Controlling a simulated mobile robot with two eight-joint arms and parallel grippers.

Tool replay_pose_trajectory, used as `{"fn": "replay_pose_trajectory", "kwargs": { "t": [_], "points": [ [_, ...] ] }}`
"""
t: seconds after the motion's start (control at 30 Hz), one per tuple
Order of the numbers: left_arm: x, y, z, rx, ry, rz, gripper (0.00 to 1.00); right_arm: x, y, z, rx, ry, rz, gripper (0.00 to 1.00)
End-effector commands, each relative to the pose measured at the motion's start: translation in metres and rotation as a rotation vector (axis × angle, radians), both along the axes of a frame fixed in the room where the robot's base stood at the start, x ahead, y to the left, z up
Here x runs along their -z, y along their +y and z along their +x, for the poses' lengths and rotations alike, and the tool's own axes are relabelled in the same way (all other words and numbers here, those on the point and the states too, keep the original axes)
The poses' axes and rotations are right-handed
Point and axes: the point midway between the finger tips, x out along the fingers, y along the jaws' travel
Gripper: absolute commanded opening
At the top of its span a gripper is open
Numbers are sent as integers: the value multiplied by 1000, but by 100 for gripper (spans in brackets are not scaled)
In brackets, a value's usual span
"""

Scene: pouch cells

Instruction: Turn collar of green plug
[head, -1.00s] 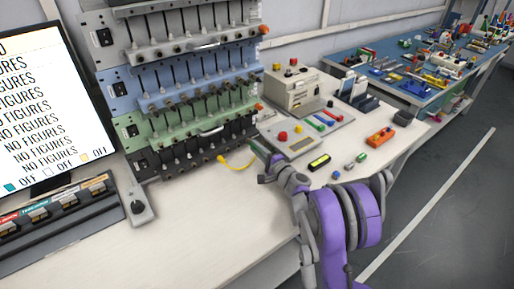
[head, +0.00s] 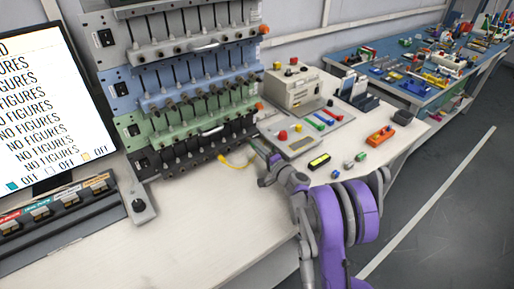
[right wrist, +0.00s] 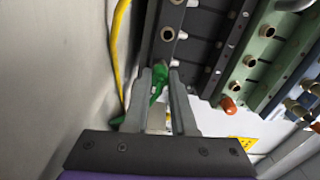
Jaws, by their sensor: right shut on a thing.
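The green plug (right wrist: 160,75) shows in the right wrist view between the fingertips of my right gripper (right wrist: 166,72), which is shut on it. The plug is at the edge of the dark rack tier (right wrist: 192,52), close to a pale round socket. I cannot tell whether it is seated, and its collar is not distinct. A strip of green also shows lower down between the fingers. In the head view my right gripper (head: 267,172) is beside the lowest rack tier, and the plug is hidden there. My left gripper is not in view.
A yellow cable (head: 236,161) lies by the rack foot and runs near my gripper in the wrist view (right wrist: 119,50). Green (head: 190,122) and blue (head: 190,84) tiers stand above. A panel with coloured buttons (head: 300,138) stands to the right. The bench front is clear.

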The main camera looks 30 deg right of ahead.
Motion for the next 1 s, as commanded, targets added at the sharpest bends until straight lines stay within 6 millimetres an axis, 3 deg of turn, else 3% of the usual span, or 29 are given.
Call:
{"fn": "replay_pose_trajectory", "kwargs": {
  "t": [0.07,0.1,0.27,0.67,1.0],
  "points": [
    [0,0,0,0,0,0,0,0,0,0,0,0,0,0],
    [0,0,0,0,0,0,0,0,0,0,0,0,0,30],
    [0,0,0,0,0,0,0,0,0,0,0,0,1,56],
    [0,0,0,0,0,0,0,0,-1,-10,1,0,1,56],
    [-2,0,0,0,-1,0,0,-1,-7,-75,2,0,1,56]
  ]
}}
